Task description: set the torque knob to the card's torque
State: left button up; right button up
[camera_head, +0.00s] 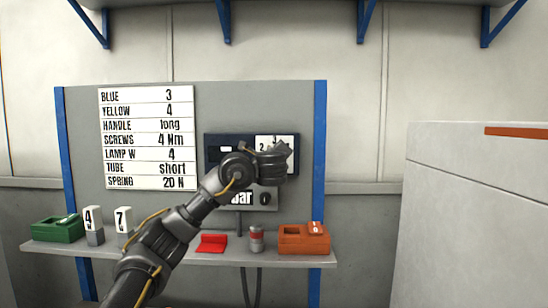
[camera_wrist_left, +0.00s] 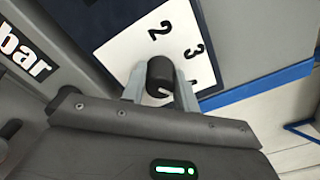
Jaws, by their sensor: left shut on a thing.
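The card (camera_head: 148,138) hangs on the grey back panel, and its SCREWS row reads 4 Nm. The torque knob (camera_wrist_left: 160,70) is a black round knob on a white dial plate (camera_wrist_left: 125,48) with the numerals 2, 3 and a partly hidden one, likely 4. In the wrist view my left gripper (camera_wrist_left: 160,88) is shut on the knob, one finger on each side. A white mark on the knob shows between the fingers; which numeral it points at I cannot tell. In the head view the gripper (camera_head: 275,160) covers the knob. My right gripper is not in view.
A dark blue unit (camera_head: 214,140) carries the dial; a grey box marked "bar" (camera_head: 264,199) sits below. The shelf (camera_head: 130,252) holds a green bin (camera_head: 58,230), number blocks (camera_head: 95,236), a red item (camera_head: 212,243), a can (camera_head: 256,240) and an orange bin (camera_head: 303,240).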

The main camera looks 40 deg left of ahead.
pick_arm(q)
jog(key=shift+f+m, duration=0.2)
jog(key=shift+m, duration=0.2)
jog(key=o, duration=1)
jog(key=shift+r, duration=0.1)
jog(key=v, duration=1.1)
jog(key=shift+w, duration=0.1)
